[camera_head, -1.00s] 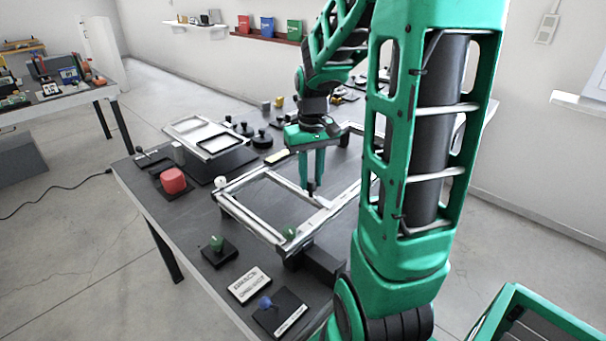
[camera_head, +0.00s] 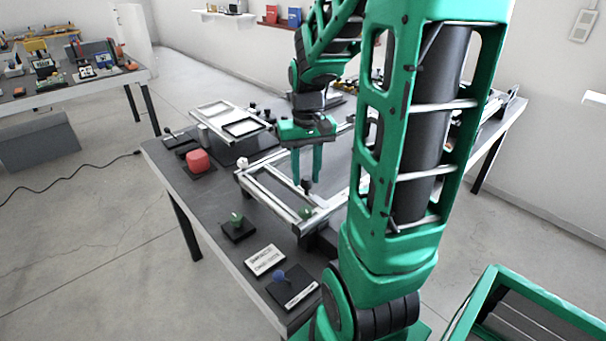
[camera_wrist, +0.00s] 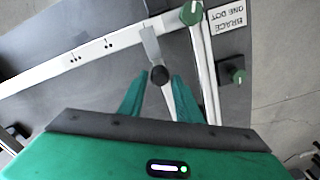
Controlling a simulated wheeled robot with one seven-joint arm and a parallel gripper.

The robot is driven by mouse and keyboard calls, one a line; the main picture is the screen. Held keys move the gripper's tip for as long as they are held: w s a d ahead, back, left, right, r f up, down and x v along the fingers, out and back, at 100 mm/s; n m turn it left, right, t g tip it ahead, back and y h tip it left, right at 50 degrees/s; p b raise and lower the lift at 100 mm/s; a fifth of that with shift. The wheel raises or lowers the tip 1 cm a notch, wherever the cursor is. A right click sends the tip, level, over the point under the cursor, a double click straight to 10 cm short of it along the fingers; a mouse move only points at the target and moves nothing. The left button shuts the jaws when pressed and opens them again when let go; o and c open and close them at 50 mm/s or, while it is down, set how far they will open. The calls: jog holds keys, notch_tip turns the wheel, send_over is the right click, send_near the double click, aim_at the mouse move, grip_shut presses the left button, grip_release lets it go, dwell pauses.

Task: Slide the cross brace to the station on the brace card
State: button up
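The cross brace (camera_wrist: 168,98) is a narrow metal bar with a black knob (camera_wrist: 159,76). It lies across the metal chassis frame, near the end rail (camera_wrist: 206,70) and roughly along it. In the head view the knob (camera_head: 306,187) is below my fingertips. My gripper (camera_wrist: 160,80) points down over the brace, its two green fingers apart on either side of the knob. A small gap seems to show beside the knob. The brace card (camera_wrist: 227,17) reads "BRACE ONE DOT" and also shows in the head view (camera_head: 265,260). Dark dot marks (camera_wrist: 108,43) show on the long rail; no single-dot mark is visible.
A green knob (camera_head: 306,212) stands on the frame's near corner and a white one (camera_head: 242,162) on its left corner. A green-knobbed block (camera_head: 238,226), a blue-knobbed plate (camera_head: 283,280) and a red block (camera_head: 198,161) surround the frame. My arm hides the frame's right part.

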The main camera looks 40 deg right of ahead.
jog(key=shift+o, duration=0.7)
jog(key=shift+s, duration=0.1)
notch_tip(320, 180, up, 11)
jog(key=shift+f, duration=0.2)
jog(key=s+a+f, duration=0.3)
jog(key=s, duration=0.4)
jog(key=s+a+f, duration=0.3)
jog(key=s+f, duration=0.1)
jog(key=s, duration=0.3)
jog(key=shift+s+f+m, duration=0.3)
jog(key=shift+s, duration=0.05)
jog(key=shift+a, duration=0.1)
